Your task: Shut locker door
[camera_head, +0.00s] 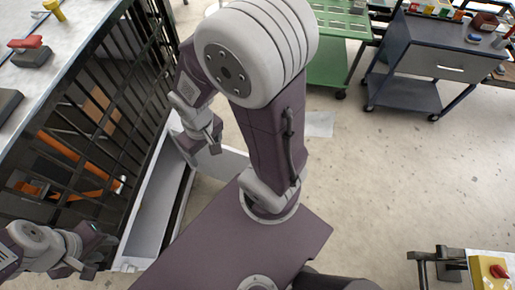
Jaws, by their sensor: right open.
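The locker (128,110) stands at the left, a dark frame with black bars and mesh under a pale worktop. Orange items show behind the bars. Which barred panel is the door, and whether it stands ajar, I cannot tell. My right gripper (212,140) is open and empty, just right of the locker's barred front, partly hidden by my own arm. My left gripper (88,262) is at the lower left, near the locker's lower barred front. Its fingers are small and partly turned away, so their opening is unclear. I cannot tell whether either gripper touches the locker.
A pale ledge or panel (152,218) runs along the locker's front. A green cart (330,62) and a grey drawer cart (430,65) stand at the back. A yellow box (489,272) is at lower right. Open floor lies right of centre.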

